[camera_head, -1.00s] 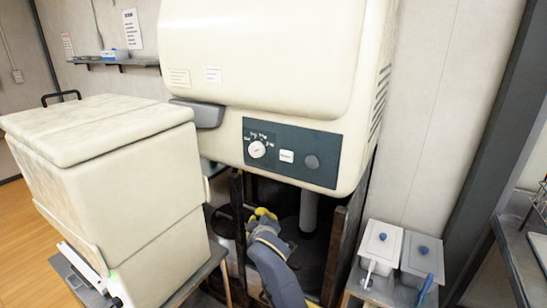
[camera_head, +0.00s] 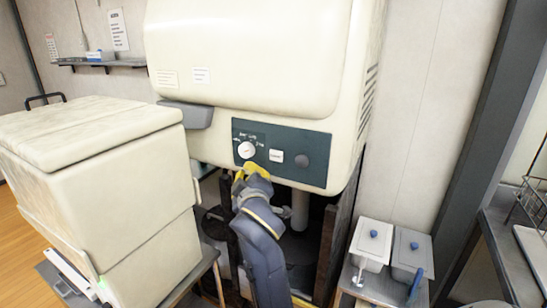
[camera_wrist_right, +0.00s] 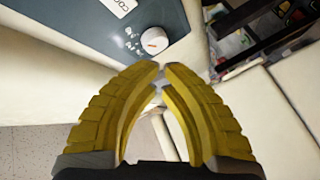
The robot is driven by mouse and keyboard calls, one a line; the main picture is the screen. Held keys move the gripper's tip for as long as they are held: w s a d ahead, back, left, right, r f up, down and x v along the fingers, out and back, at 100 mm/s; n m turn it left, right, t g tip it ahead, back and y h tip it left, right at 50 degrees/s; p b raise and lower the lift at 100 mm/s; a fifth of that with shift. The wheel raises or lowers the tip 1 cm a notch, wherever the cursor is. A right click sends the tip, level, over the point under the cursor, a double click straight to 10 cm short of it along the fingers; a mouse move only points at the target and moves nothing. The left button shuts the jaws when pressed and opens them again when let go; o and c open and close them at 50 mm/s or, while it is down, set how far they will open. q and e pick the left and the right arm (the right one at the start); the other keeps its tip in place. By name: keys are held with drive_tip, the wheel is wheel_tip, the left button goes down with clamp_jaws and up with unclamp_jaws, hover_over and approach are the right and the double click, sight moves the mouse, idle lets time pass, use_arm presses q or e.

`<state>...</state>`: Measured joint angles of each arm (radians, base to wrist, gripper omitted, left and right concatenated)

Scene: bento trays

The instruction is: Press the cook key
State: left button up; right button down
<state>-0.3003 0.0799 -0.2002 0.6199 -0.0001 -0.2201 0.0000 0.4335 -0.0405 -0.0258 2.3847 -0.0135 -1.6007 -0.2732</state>
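The cook key (camera_head: 276,156) is a small white rectangular button on the dark panel of the large cream machine, right of the white dial. In the right wrist view the key (camera_wrist_right: 118,5) is cut by the top edge, with part of its lettering showing. My right gripper (camera_head: 252,169) has yellow fingers and is just below the panel, under the dial and lower left of the key. In the wrist view its fingertips (camera_wrist_right: 161,70) nearly meet, with nothing between them. It appears apart from the panel. My left gripper is not in view.
The white dial (camera_head: 246,149) sits left of the key, and a dark round knob (camera_head: 302,160) sits right of it. A big cream chest (camera_head: 110,165) stands at left. Two lidded containers (camera_head: 372,243) stand at lower right. The space before the panel is clear.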

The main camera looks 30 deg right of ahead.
sight(266, 153)
drive_tip(key=shift+w+d, duration=0.7)
drive_tip(key=shift+d, duration=0.6)
drive_tip(key=shift+w+d, duration=0.7)
drive_tip(key=shift+d, duration=0.55)
drive_tip(key=shift+w+d, duration=0.7)
drive_tip(key=shift+d, duration=0.6)
drive_tip(key=shift+w+d, duration=0.4)
drive_tip(key=shift+d, duration=0.4)
drive_tip(key=shift+a, duration=0.15)
drive_tip(key=shift+s+a, duration=0.4)
drive_tip(key=shift+a, duration=0.25)
drive_tip(key=shift+a, duration=0.1)
drive_tip(key=shift+s+a, duration=0.4)
drive_tip(key=shift+a, duration=0.3)
drive_tip(key=shift+s+a, duration=0.35)
drive_tip(key=shift+a, duration=0.35)
drive_tip(key=shift+s+a, duration=0.4)
drive_tip(key=shift+a, duration=0.3)
